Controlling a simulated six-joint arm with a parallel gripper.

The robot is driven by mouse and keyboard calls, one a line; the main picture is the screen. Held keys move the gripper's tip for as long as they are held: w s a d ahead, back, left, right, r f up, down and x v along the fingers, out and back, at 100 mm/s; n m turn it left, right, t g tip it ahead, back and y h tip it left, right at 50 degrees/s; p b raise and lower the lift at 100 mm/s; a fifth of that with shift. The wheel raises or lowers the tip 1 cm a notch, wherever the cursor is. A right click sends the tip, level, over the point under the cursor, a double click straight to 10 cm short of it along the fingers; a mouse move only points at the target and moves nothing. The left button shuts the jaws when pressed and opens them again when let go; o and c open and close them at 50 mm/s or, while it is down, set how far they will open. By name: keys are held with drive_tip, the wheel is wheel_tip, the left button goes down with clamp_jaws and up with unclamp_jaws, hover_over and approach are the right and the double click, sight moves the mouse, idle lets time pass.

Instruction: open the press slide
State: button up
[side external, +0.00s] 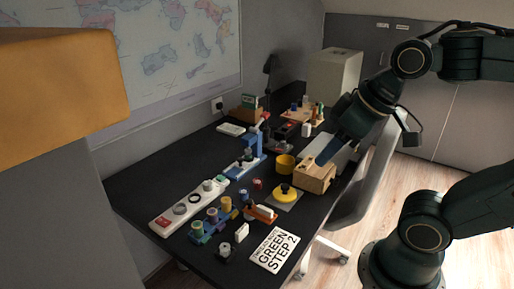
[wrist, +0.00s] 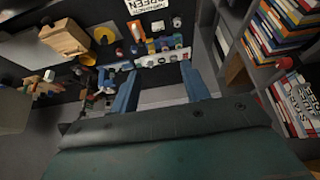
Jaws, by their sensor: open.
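A blue upright stand (side external: 259,138) on a blue and white base (side external: 243,167) stands mid-desk in the side view; it looks like the press. A small blue and white shape (wrist: 107,82) in the wrist view may be the same thing, just left of my left finger. I cannot make out which part is the slide or how it stands. My gripper (side external: 324,157) is open and empty, with its blue fingers over the right side of the desk near the wooden block, apart from the blue stand. In the wrist view my gripper (wrist: 158,87) shows its two fingers wide apart.
A long white panel (side external: 187,206), coloured knobs and a printed card (side external: 274,250) are nearer. Bookshelves (wrist: 285,40) appear right in the wrist view.

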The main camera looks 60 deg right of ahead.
drive_tip(key=w+d+r+n+y, duration=0.1)
drive_tip(key=w+d+n, duration=0.15)
drive_tip(key=w, duration=1.55)
drive_tip(key=w+d+f+t+y, duration=0.1)
drive_tip(key=w+d+f, duration=0.25)
drive_tip(key=w, duration=0.25)
drive_tip(key=w+d+f+t, duration=0.1)
drive_tip(key=w+d+f, duration=0.1)
drive_tip(key=w+d, duration=0.3)
drive_tip(key=w+d+f+t, duration=0.2)
drive_tip(key=w+d+f, duration=0.3)
drive_tip(key=d+f, duration=0.5)
drive_tip(key=w+d+f+t, duration=0.3)
drive_tip(key=w+d+f, duration=0.1)
drive_tip(key=d+f, duration=0.6)
drive_tip(key=shift+w+d+f+y, duration=0.2)
drive_tip(key=shift+w+f+y, duration=0.2)
drive_tip(key=shift+f, duration=0.05)
drive_tip(key=shift+f, duration=0.1)
